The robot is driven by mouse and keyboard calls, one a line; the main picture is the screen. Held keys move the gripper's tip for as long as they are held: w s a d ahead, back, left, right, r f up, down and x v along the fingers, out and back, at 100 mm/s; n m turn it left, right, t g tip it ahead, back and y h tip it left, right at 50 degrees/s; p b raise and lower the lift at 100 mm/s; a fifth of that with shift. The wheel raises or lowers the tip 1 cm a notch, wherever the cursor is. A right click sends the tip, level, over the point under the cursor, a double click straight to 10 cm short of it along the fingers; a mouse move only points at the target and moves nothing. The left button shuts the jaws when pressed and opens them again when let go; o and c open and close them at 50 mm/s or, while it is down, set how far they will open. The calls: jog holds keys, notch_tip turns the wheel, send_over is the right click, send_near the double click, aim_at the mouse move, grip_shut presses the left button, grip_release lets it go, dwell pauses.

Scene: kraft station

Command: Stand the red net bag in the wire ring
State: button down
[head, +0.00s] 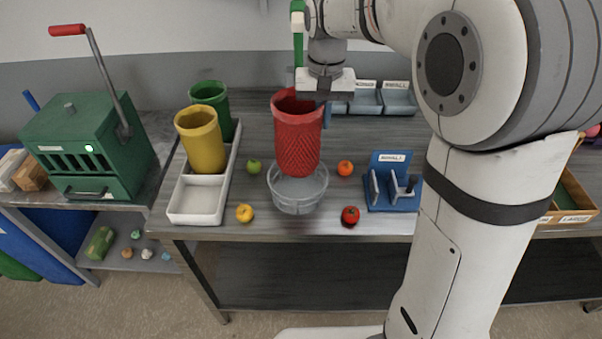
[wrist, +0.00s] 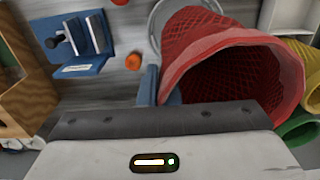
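The red net bag (head: 297,138) hangs nearly upright, open end up, from my gripper (head: 325,92). In the wrist view the gripper's fingers (wrist: 161,88) pinch the rim of the red net bag (wrist: 212,60) at one side. The wire ring (head: 298,192), a round grey mesh holder, stands on the table directly below the bag. Part of the wire ring (wrist: 157,22) also shows behind the bag in the wrist view. The bag's lower end overlaps the ring's opening in the head view. I cannot tell whether it is inside or above it.
A white tray (head: 196,205) with a yellow bag (head: 202,140) and a green bag (head: 213,98) stands left. A blue stand (head: 392,190) is right. Small fruits, including an orange one (head: 345,168) and a tomato (head: 350,215), lie around the ring. A green lever box (head: 85,140) stands far left.

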aim_at(320, 151)
jog(key=shift+w+f, duration=0.25)
jog(key=shift+w, duration=0.05)
notch_tip(320, 151, down, 9)
jog(key=shift+f+p, duration=0.2)
jog(key=shift+p, duration=0.45)
jog(key=shift+f+b, duration=0.3)
jog(key=shift+f, duration=0.05)
jog(key=c, duration=1.6)
grip_release()
jog(key=shift+c, duration=0.2)
